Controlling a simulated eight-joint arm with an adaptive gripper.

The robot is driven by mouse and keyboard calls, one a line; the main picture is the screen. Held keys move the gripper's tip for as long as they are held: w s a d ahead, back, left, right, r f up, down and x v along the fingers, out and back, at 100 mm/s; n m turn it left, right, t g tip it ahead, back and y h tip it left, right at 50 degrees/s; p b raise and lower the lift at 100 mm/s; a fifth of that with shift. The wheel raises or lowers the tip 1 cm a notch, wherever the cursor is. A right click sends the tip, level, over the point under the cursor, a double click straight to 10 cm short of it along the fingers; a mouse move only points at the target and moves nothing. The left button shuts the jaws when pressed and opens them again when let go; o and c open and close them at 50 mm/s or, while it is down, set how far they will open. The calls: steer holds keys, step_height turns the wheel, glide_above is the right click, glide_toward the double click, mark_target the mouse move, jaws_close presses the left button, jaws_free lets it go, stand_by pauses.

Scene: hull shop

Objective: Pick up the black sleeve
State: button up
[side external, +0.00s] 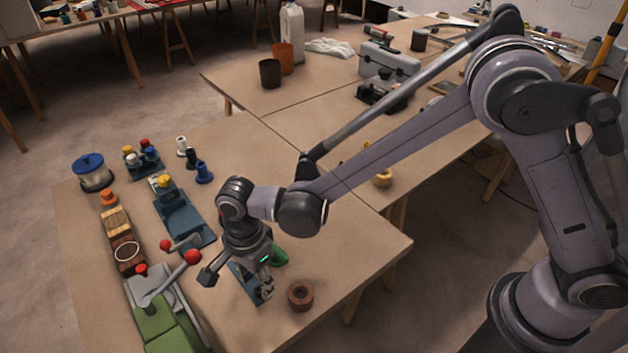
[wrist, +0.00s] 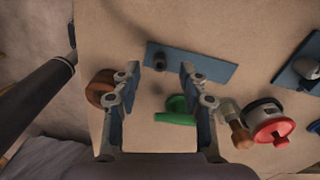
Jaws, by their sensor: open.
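A small black flanged sleeve (side external: 191,158) stands upright on the near table in the side external view, between a white sleeve (side external: 181,145) and a blue sleeve (side external: 204,173). My gripper (side external: 238,284) is well in front of it, low over a blue plate (side external: 245,283). In the wrist view my gripper (wrist: 160,72) is open, with nothing between its fingers. I cannot tell whether this cylinder is a sleeve.
A brown ring (side external: 300,295) and a green piece (side external: 279,255) lie close to my gripper. A green-based press (side external: 165,325) with red knobs stands to the left, with wooden blocks (side external: 117,222) behind it.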

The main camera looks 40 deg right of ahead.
mark_target(258, 292)
steer(key=shift+f, duration=1.1)
jaws_close()
